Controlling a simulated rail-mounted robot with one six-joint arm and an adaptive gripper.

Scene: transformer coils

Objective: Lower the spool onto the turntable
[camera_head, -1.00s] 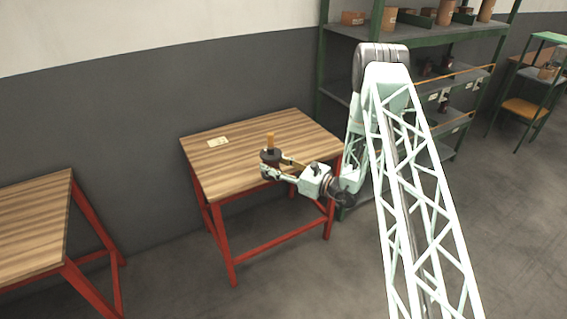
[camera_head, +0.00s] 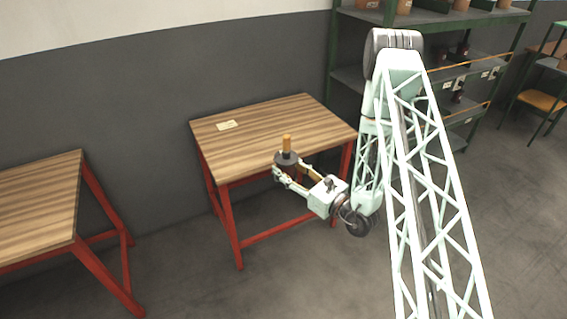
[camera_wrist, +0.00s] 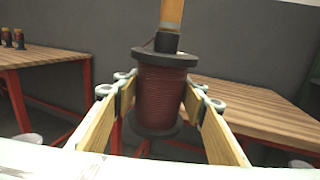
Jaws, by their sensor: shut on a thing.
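The spool (camera_wrist: 160,98) has dark red winding between black flanges. It is upright in the middle of the wrist view. An orange cylinder (camera_wrist: 171,14) with a black collar rises at its top. In the head view, the spool (camera_head: 286,161) appears small at the front edge of the middle table. My gripper (camera_head: 287,172) is shut on the spool, with a finger on each side; the wooden-sided fingers of my gripper (camera_wrist: 163,92) also show in the wrist view. I cannot make out a turntable; what lies directly under the spool is unclear.
The middle table (camera_head: 265,118) has a striped wooden top and red legs, with a pale card (camera_head: 227,125) on it. Another table (camera_head: 35,205) stands at the left. Green shelves (camera_head: 440,75) stand behind my arm. Several small items (camera_wrist: 14,38) stand on a table in the wrist view.

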